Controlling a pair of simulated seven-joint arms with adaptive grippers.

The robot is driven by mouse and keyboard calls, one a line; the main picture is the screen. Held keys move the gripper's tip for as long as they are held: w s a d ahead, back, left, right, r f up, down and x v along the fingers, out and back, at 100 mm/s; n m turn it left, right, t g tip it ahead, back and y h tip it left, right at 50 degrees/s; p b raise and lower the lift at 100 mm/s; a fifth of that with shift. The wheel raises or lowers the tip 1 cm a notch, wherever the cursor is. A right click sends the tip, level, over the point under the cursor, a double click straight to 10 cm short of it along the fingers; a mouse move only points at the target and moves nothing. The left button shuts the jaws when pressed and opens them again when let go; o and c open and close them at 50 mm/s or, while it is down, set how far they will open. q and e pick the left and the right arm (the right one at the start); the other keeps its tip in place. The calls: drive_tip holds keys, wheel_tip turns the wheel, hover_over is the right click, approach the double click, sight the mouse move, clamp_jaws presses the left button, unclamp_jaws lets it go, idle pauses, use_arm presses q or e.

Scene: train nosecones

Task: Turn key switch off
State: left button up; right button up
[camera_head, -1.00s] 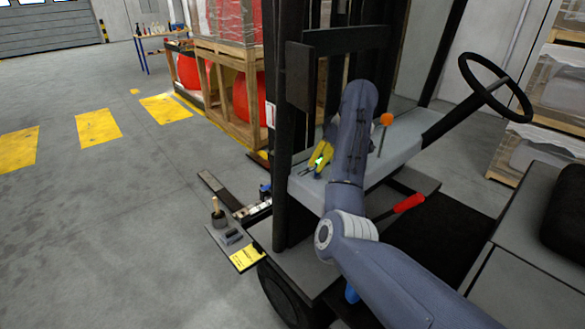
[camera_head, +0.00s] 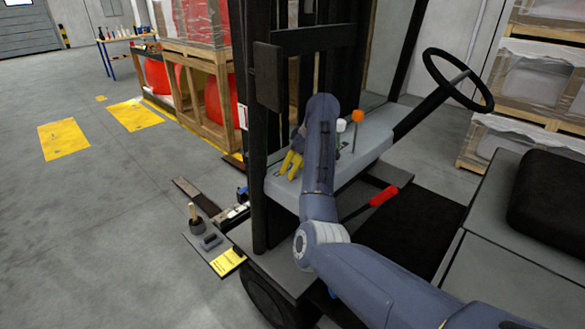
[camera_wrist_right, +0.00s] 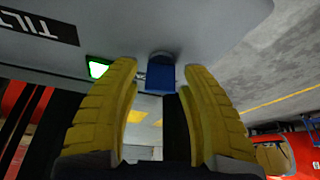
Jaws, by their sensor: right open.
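The blue key (camera_wrist_right: 160,75) of the key switch sits at the edge of the grey panel (camera_wrist_right: 205,40) in the right wrist view. My right gripper (camera_wrist_right: 158,70) is open, with its two yellow fingers apart on either side of the key; a gap shows around it. A lit green light (camera_wrist_right: 97,67) is left of the key. In the head view my right gripper (camera_head: 291,163) is at the left end of the grey console (camera_head: 365,150), and the key cannot be made out there. My left gripper is not in view.
On the console stand a lever with an orange knob (camera_head: 358,116) and one with a white knob (camera_head: 341,125). A red-handled lever (camera_head: 384,196) and a steering wheel (camera_head: 458,80) are to the right. The black mast (camera_head: 255,150) stands close left of the gripper.

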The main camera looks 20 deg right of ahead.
sight(296, 175)
clamp_jaws()
drive_tip(key=shift+r, duration=0.1)
idle(0.4)
drive_tip(key=c, duration=0.9)
unclamp_jaws()
drive_tip(key=shift+n, duration=0.7)
drive_tip(key=shift+o, duration=1.3)
unclamp_jaws()
drive_tip(key=shift+d+r, duration=0.25)
drive_tip(key=shift+r, duration=0.6)
drive_tip(key=shift+s+d+r, duration=0.1)
drive_tip(key=shift+s+r, duration=0.2)
drive_tip(key=shift+r, duration=0.2)
drive_tip(key=v, duration=0.9)
drive_tip(key=shift+d, duration=0.2)
